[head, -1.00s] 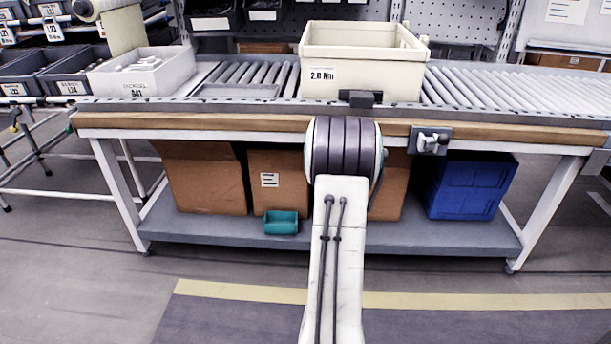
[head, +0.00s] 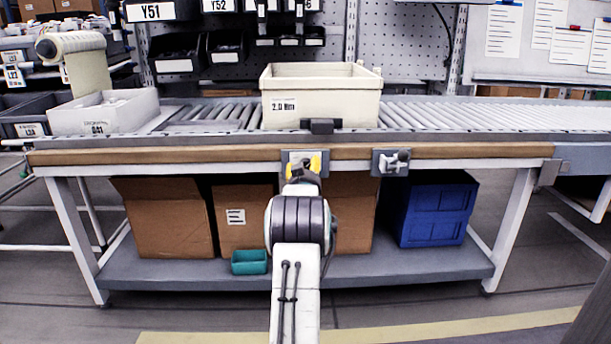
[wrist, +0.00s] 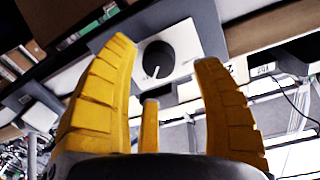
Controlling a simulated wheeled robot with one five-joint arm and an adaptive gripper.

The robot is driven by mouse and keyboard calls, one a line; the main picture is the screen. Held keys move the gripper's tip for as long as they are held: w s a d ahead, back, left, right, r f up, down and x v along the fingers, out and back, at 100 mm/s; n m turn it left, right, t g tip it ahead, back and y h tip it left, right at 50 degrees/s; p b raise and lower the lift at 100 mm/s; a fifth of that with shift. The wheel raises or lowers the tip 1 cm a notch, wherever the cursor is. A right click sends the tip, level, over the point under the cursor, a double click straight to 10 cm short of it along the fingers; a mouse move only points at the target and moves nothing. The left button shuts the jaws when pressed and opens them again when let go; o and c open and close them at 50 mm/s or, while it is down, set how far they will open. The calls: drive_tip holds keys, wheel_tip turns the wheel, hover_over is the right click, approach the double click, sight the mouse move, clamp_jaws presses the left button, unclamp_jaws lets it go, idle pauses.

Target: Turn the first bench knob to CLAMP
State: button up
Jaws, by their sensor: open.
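Two knob plates sit on the wooden front edge of the bench (head: 150,155). The left plate (head: 289,156) is largely hidden behind my gripper (head: 304,163) in the head view. The right plate (head: 391,162) carries a grey knob and is clear. In the wrist view, a round dark knob (wrist: 157,61) with a white pointer line shows on a pale panel, just beyond and between the fingertips. My gripper's yellow fingers (wrist: 165,54) are spread, one on either side of the knob in the picture. I cannot tell whether they touch it. No CLAMP lettering is readable.
A cream tote (head: 320,98) stands on the roller conveyor above the knobs, with a small dark block (head: 320,126) before it. Below are cardboard boxes (head: 165,220), a blue crate (head: 437,212) and a teal bin (head: 249,262). The floor before the bench is open.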

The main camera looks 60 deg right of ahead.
sight(306, 165)
drive_tip(key=shift+x, duration=1.3)
